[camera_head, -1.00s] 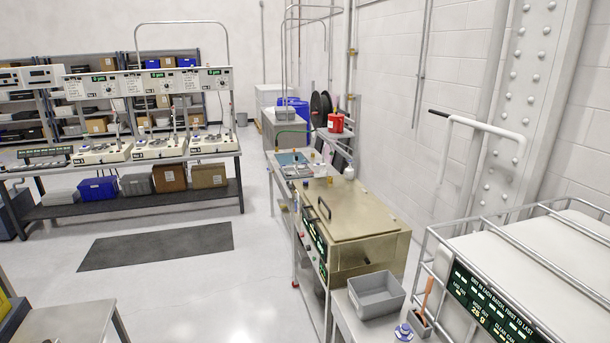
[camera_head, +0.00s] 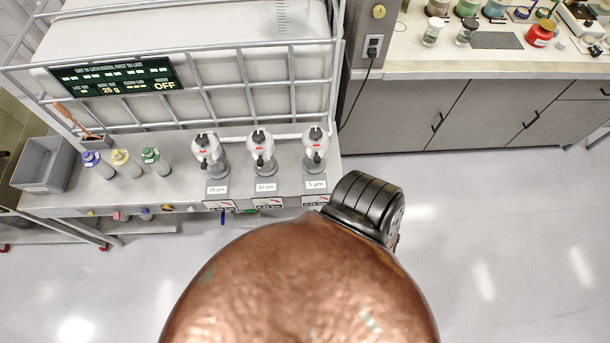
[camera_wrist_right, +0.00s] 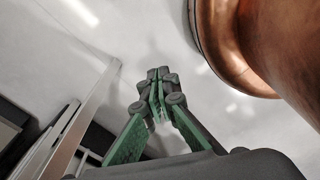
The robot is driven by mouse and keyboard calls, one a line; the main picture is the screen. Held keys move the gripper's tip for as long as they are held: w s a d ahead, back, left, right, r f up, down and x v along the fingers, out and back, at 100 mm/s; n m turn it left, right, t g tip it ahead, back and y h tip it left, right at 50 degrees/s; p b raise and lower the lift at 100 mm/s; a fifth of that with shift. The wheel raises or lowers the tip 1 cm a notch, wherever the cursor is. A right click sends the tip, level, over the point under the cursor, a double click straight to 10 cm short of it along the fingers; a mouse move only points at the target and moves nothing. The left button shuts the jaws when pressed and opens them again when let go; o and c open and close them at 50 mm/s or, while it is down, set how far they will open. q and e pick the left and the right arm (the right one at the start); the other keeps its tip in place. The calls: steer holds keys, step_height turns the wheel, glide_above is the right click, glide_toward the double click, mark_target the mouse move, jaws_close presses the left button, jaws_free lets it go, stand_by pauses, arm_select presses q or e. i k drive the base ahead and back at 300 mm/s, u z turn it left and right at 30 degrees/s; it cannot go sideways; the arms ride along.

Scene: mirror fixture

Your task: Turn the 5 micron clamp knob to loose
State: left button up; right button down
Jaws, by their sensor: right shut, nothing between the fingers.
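The 5 µm unit (camera_head: 315,146) is the rightmost of three similar units on the bench ledge in the head view. It has a pale rounded body, a dark part on top and a small red mark. Its label (camera_head: 315,184) stands below it. Which part is the clamp knob, and its setting, is too small to tell. My right gripper (camera_wrist_right: 158,82) shows in the right wrist view, shut and empty, with the pale floor behind it. It is not seen touching any unit. My left gripper is not in view.
The 10 µm unit (camera_head: 262,150) and another unit (camera_head: 210,154) stand to the left. Several capped bottles (camera_head: 156,161) and a grey bin (camera_head: 46,163) are farther left. A metal rail frame rises behind, with a display (camera_head: 116,76) reading OFF. Cabinets (camera_head: 480,112) stand right; floor is clear.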

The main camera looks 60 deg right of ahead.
mark_target(315, 133)
steer(key=z, duration=0.55)
steer(key=k, duration=0.6)
steer(key=z, duration=1.2)
steer(key=k, duration=1.15)
steer(key=u, duration=0.35)
